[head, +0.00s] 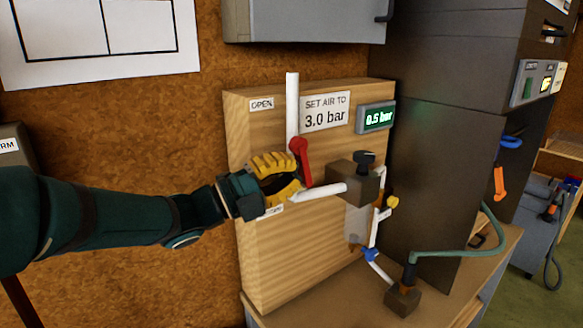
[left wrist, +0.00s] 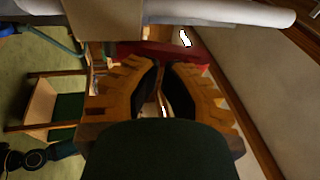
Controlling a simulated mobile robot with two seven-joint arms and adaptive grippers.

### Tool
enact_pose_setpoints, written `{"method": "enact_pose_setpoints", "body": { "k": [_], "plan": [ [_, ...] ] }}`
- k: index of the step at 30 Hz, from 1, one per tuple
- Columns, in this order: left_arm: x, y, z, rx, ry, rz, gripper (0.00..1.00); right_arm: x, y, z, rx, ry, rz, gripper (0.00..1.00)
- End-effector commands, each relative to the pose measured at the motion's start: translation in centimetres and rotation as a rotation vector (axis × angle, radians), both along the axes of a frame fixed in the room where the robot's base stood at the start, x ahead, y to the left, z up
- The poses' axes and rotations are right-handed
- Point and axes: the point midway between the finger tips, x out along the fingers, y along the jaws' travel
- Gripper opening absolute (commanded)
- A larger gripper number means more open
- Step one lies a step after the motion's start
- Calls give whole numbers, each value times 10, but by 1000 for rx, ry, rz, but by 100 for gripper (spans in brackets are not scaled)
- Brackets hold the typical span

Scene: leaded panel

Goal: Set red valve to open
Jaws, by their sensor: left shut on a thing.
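The red valve (head: 301,160) sits on the white pipe on the wooden panel, its visible red part running from the upper left down to the lower right. My left gripper (head: 290,180) reaches it from the left, its yellow fingers closed at the valve. In the left wrist view the red valve (left wrist: 165,50) lies across the fingertips of my left gripper (left wrist: 162,66). The fingers hide part of the handle. An OPEN label (head: 262,104) is at the panel's upper left. A lower label (head: 271,211) is partly hidden by my gripper. My right gripper is not in view.
The wooden panel (head: 290,265) carries a "SET AIR TO 3.0 bar" sign (head: 325,111) and a gauge reading 0.5 bar (head: 376,117). A dark regulator block (head: 352,182) is right of the valve. A green hose (head: 450,254) and dark cabinet (head: 440,130) stand further right.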

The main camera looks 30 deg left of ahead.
Motion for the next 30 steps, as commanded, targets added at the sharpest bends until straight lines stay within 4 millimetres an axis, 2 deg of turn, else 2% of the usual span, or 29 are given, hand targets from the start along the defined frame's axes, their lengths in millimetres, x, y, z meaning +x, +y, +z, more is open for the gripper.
{"method": "enact_pose_setpoints", "body": {
  "k": [14,21,30],
  "plan": [
    [5,-3,2,1,3,1,0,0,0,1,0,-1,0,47],
    [16,-11,10,41,92,-4,0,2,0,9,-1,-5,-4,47],
    [17,-11,7,57,135,-2,0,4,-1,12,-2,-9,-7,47]
  ]
}}
